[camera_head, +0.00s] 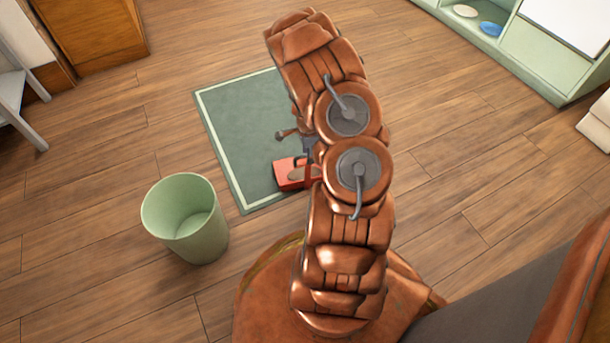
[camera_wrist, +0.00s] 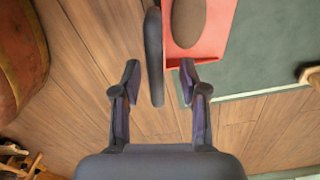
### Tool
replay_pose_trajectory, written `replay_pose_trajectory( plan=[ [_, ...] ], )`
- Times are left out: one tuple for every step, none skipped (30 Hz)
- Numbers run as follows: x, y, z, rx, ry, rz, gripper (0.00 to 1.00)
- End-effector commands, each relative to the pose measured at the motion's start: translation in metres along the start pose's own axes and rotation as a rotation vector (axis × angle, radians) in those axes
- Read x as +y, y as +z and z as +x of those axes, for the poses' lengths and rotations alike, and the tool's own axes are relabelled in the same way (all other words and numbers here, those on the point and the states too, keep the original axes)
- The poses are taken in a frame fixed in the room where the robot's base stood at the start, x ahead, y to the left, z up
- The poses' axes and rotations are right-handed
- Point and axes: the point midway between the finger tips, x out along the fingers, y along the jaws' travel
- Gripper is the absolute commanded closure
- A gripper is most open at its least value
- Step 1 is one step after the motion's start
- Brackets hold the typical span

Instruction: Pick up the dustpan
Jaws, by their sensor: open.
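The red dustpan (camera_head: 285,174) lies on the green rug near its front edge, partly hidden by my arm in the head view. In the wrist view the red dustpan (camera_wrist: 207,52) is at upper centre-right, with a brown oval (camera_wrist: 188,22) on it. A dark upright bar (camera_wrist: 154,50) runs along its left side; it looks like a handle, but I cannot tell what it joins. My gripper (camera_wrist: 159,76) is open, with the bar between its two fingers. I see no clear contact. In the head view the arm mostly hides the gripper.
The green rug (camera_head: 225,112) lies on a wooden floor. A pale green bin (camera_head: 187,238) stands left of the rug. A small brown object (camera_head: 287,133) is near the dustpan. A green shelf (camera_head: 520,65) stands at upper right.

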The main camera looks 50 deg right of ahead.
Motion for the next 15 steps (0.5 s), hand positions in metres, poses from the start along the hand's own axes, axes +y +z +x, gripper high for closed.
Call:
replay_pose_trajectory(
  plan=[
    [0.0,0.0,0.005,0.0,0.0,0.0,0.57],
    [0.0,0.0,0.006,0.0,0.0,0.0,0.57],
    [0.0,0.0,0.008,0.001,-0.001,-0.001,0.57],
    [0.0,0.0,0.009,0.001,-0.001,-0.001,0.57],
    [0.001,0.0,0.011,0.001,-0.001,-0.001,0.57],
    [0.001,0.0,0.015,0.001,-0.001,-0.002,0.57],
    [0.002,0.001,0.019,0.002,-0.001,-0.002,0.57],
    [0.002,0.001,0.023,0.002,-0.001,-0.001,0.57],
    [0.003,0.001,0.028,0.002,-0.001,-0.001,0.57],
    [0.004,0.001,0.032,0.002,-0.001,-0.002,0.57],
    [0.004,0.001,0.036,0.002,-0.001,-0.003,0.57],
    [0.005,0.002,0.042,0.002,-0.002,-0.002,0.57],
    [0.004,0.001,0.045,0.001,-0.002,-0.001,0.57],
    [0.004,0.001,0.049,0.001,-0.002,-0.001,0.57],
    [0.004,0.002,0.053,0.001,-0.003,-0.001,0.57]
  ],
)
